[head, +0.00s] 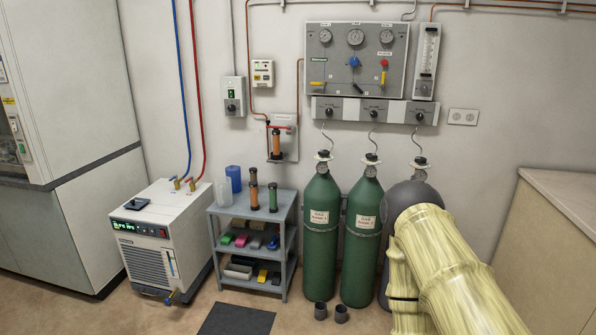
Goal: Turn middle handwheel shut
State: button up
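Three gas cylinders stand in a row against the wall: a green left one (321,240), a green middle one (362,245) and a grey right one (400,197). The middle cylinder has a small pale handwheel (371,159) on top, below a coiled line. Similar handwheels top the left (322,155) and right (419,161) cylinders. How far any is turned is too small to tell. My yellow arm rises at the lower right and covers much of the grey cylinder. My gripper is not in view.
A gauge panel (334,58) with a blue knob (354,62) and red knob (384,64) hangs above the cylinders. A grey shelf cart (240,212) stands left of them, a chiller (150,248) farther left. A counter (560,195) stands right. Two dark caps (320,311) sit on the floor.

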aim_at(371, 155)
jog(key=i, duration=2.15)
jog(key=z, duration=0.05)
